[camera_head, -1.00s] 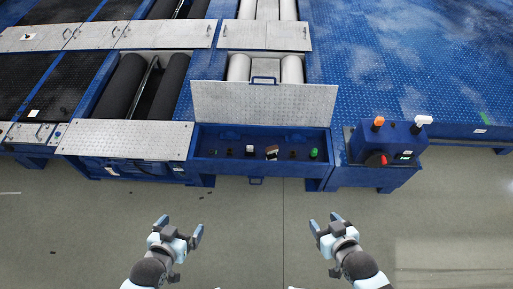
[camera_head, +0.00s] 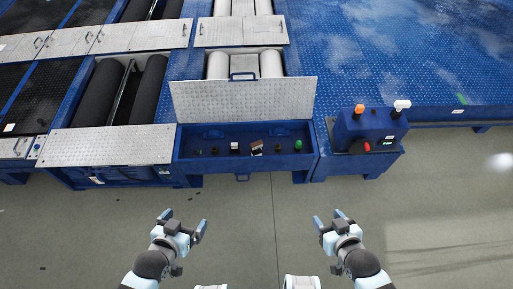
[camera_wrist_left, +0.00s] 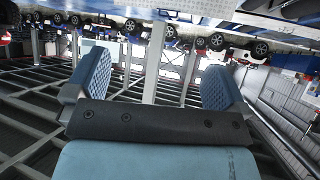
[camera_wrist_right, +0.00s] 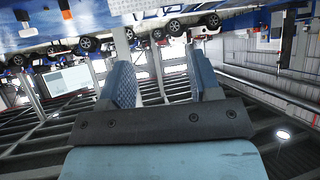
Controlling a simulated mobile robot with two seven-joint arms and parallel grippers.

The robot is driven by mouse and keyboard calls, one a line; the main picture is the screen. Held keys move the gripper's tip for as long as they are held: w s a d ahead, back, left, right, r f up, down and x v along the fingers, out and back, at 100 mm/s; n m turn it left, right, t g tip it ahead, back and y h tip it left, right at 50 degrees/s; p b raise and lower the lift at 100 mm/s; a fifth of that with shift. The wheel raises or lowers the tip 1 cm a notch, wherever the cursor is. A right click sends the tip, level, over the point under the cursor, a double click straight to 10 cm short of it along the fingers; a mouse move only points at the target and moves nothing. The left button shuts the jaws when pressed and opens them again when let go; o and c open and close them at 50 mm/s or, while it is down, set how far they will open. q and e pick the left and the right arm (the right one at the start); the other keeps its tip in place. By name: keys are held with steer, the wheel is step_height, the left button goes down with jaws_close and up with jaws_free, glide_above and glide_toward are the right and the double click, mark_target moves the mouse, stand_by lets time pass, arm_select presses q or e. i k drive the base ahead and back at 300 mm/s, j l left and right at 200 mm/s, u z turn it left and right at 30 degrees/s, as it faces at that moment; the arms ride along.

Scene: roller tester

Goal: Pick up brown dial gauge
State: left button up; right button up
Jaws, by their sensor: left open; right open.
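A small brown and white item (camera_head: 256,147), which looks like the brown dial gauge, sits tilted in the open blue drawer (camera_head: 212,168) in the head view. It is too small to make out details. My left gripper (camera_head: 184,220) is open and empty, below and left of the drawer in the picture. My right gripper (camera_head: 328,217) is open and empty, below and right of it. Both are well apart from the gauge. The wrist views show open fingers of the left gripper (camera_wrist_left: 157,75) and right gripper (camera_wrist_right: 161,75) with nothing between them.
Beside the gauge are a white-topped item (camera_head: 234,147), a green item (camera_head: 298,145) and small dark pieces. A raised metal lid (camera_head: 245,100) stands behind the drawer. A control box (camera_head: 370,128) is at right. The floor in front is clear.

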mark_target(255, 146)
steer(key=i+j+u, duration=0.35)
steer(key=i, duration=0.35)
steer(key=i+u, duration=0.3)
steer(key=i, duration=0.45)
